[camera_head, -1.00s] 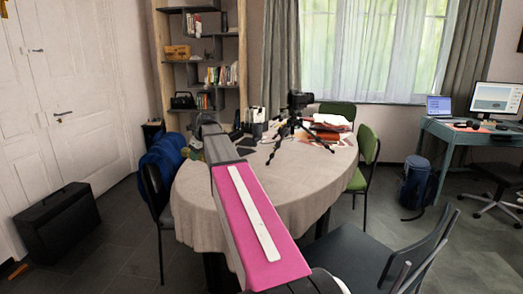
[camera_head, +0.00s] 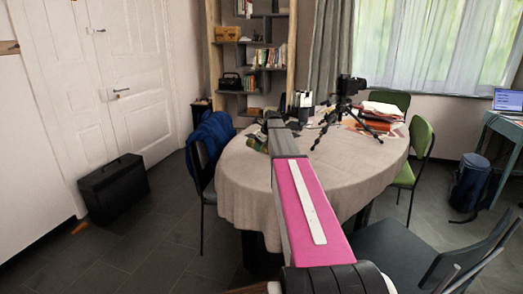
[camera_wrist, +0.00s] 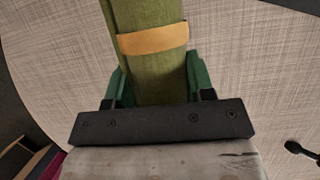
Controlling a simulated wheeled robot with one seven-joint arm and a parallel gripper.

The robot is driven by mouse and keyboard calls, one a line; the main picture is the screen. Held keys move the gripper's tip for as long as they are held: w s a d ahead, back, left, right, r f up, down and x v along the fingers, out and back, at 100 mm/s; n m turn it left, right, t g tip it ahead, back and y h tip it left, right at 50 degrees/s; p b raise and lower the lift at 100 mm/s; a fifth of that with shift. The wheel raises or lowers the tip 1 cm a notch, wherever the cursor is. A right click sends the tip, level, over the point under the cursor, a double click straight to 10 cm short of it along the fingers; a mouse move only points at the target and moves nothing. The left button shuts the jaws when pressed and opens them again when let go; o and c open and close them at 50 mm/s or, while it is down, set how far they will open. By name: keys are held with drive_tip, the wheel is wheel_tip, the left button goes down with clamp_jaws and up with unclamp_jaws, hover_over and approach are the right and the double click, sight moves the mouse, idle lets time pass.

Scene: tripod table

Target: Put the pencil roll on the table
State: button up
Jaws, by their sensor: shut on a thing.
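The pencil roll (camera_wrist: 150,75) is a green fabric roll with an orange band, seen in the wrist view. My gripper (camera_wrist: 158,78) is shut on it, with one green finger on each side. The roll's far end runs out of the top of the wrist view. The table (camera_head: 238,190) is round with a beige cloth, and the cloth (camera_wrist: 245,65) lies beneath the roll in the wrist view. Whether the roll touches it, I cannot tell. In the head view my arm reaches over the table's left part and hides most of the gripper.
A camera on a tripod (camera_head: 347,100) and red papers (camera_head: 378,122) stand at the table's back right. Chairs surround it: one with a blue jacket (camera_head: 208,140), a green one (camera_head: 421,140), a dark one (camera_head: 410,250). The cloth's right front is bare.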

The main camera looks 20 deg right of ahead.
drive_tip(key=shift+f, duration=0.75)
drive_tip(key=shift+f, duration=0.2)
drive_tip(key=o, duration=1)
drive_tip(key=shift+r, duration=0.15)
drive_tip(key=v, duration=1.2)
drive_tip(key=shift+a+r, duration=0.1)
